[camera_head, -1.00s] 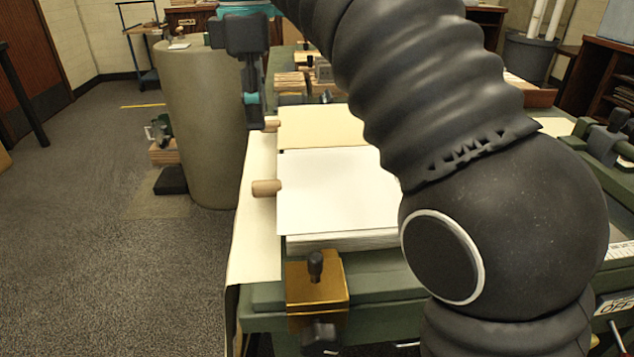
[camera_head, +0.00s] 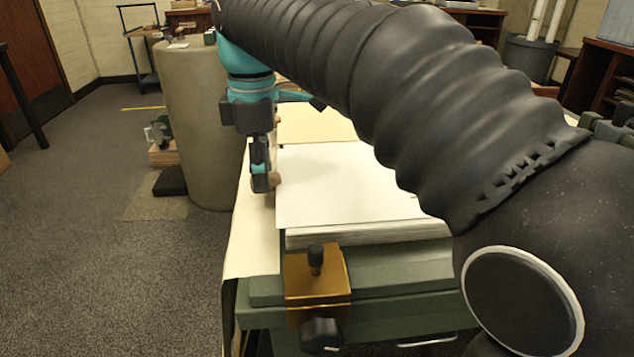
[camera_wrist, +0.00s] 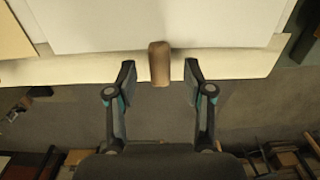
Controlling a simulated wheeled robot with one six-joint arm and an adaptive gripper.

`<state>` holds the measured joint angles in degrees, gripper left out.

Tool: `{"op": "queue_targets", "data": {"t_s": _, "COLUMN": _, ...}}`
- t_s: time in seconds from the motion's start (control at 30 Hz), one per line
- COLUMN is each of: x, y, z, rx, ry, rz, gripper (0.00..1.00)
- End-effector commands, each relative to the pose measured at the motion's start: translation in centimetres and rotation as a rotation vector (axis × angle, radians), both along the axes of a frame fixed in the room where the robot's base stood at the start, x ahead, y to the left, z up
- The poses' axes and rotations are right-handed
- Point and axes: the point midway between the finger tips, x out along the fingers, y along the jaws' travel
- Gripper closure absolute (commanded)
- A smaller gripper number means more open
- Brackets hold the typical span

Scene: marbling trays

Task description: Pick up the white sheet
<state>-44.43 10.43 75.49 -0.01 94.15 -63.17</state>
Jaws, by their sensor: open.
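The white sheet (camera_head: 335,185) lies flat on top of a paper stack on the green bench. In the wrist view the white sheet (camera_wrist: 160,22) fills the top. A short wooden peg (camera_wrist: 159,62) sticks out from its left edge over a cream paper. My gripper (camera_wrist: 159,72) is open, with one finger on each side of the peg and a gap to both. In the head view my gripper (camera_head: 263,182) hangs at the sheet's left edge and hides most of the peg. My arm covers the sheet's right part.
A cream sheet (camera_head: 312,125) lies behind the white one. A brass clamp (camera_head: 317,278) with a black knob stands at the bench's front edge. A grey-beige cylinder (camera_head: 196,125) stands close left of the bench. The carpet farther left is open.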

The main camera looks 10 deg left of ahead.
Motion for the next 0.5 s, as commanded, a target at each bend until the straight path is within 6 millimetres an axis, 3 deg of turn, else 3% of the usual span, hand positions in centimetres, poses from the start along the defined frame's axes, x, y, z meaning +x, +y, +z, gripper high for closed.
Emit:
{"op": "queue_targets", "data": {"t_s": 0.3, "x": 0.01, "y": 0.00, "z": -0.50, "rx": 0.002, "ry": -0.002, "rz": 0.000, "gripper": 0.48}}
{"op": "queue_targets", "data": {"t_s": 0.5, "x": 0.01, "y": 0.00, "z": -0.49, "rx": 0.001, "ry": -0.001, "rz": 0.000, "gripper": 0.94}}
